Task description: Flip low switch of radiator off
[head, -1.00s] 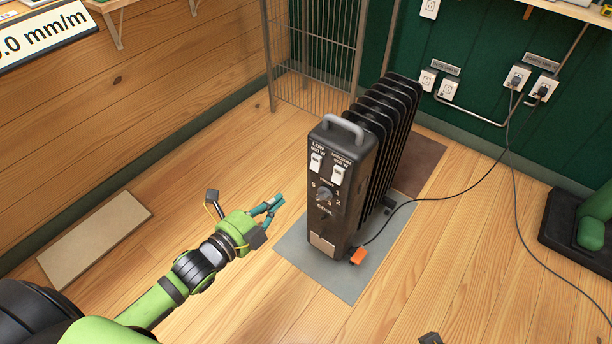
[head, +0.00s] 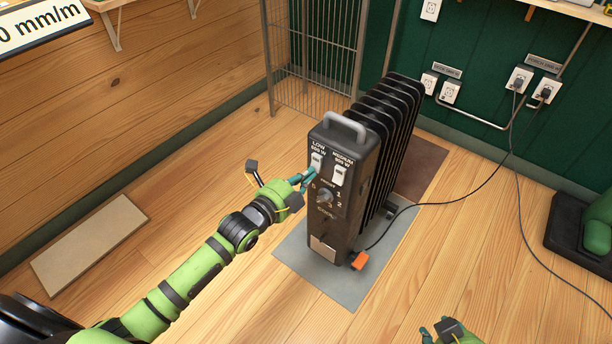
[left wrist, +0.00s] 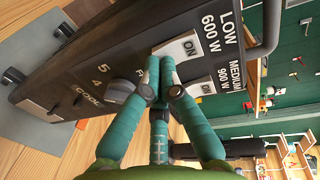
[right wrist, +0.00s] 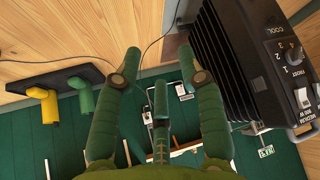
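The black radiator (head: 330,228) stands upright with its control panel facing me. Its white low switch (head: 317,160) is at the upper left of the panel, with the white medium switch (head: 339,176) to its right. In the left wrist view the low switch (left wrist: 178,48) shows "ON", partly behind the fingertips. My left gripper (head: 307,179) is shut and empty, its fingertips together just below the low switch; I cannot tell whether they touch it. It also shows in the left wrist view (left wrist: 160,68). My right gripper (right wrist: 158,62) is open and empty, away from the radiator.
A dial (head: 325,196) sits below the switches, close to my left fingertips. A handle (head: 344,124) tops the radiator. A dark cable runs from an orange piece (head: 360,261) to the wall sockets. A metal cage (head: 318,55) stands behind.

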